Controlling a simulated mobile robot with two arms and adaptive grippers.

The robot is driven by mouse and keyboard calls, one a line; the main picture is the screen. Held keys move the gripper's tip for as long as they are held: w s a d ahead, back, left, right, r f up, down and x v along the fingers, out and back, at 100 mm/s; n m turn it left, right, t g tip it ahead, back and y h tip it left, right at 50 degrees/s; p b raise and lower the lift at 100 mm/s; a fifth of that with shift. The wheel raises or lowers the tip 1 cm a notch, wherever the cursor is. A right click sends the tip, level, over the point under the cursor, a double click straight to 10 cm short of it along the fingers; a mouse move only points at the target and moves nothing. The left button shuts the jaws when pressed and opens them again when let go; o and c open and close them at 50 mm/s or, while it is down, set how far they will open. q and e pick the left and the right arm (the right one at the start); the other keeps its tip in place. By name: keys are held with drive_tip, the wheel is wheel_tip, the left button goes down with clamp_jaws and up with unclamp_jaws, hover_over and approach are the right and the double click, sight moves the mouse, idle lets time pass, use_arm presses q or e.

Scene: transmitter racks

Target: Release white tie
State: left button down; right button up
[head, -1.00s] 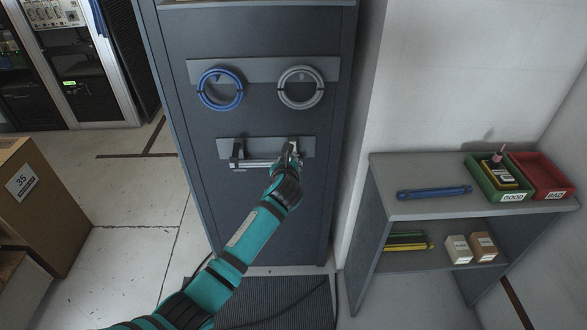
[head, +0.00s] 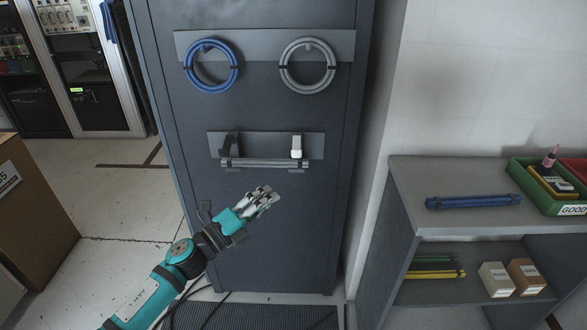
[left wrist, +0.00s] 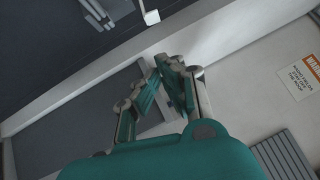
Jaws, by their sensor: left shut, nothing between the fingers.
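The white tie (head: 296,146) is on the right part of a grey plate (head: 262,144) on the dark cabinet. It is upright, at the right end of a grey rod bundle (head: 264,163). A small white piece at the top of the left wrist view (left wrist: 151,17) looks like the same tie. A black tie (head: 229,146) is at the bundle's left end. My left gripper (head: 272,193) is shut and empty, below the bundle and apart from the tie. Its closed fingers also show in the left wrist view (left wrist: 167,64). My right gripper is not in view.
A blue cable coil (head: 211,86) and a grey coil (head: 307,86) hang above. At right, a shelf (head: 400,187) holds a blue bundle (head: 474,202), a green bin (head: 560,208) and small boxes. A cardboard box (head: 35,220) stands at left.

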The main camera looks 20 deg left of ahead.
use_arm(q)
drive_tip(key=w+d+r+p, duration=0.1)
drive_tip(key=w+d+r, duration=0.1)
drive_tip(key=w, duration=0.9)
drive_tip(key=shift+d+r+p, duration=0.15)
drive_tip(key=shift+d+p, duration=0.2)
drive_tip(key=shift+d, duration=0.1)
drive_tip(key=shift+s, duration=0.1)
drive_tip(key=r+p, duration=0.1)
drive_tip(key=p, duration=0.1)
drive_tip(key=w+n+p, duration=0.1)
drive_tip(key=p, duration=0.1)
drive_tip(key=shift+a+r+g+y, duration=0.15)
drive_tip(key=shift+r+g+y, duration=0.15)
drive_tip(key=shift+r, duration=0.1)
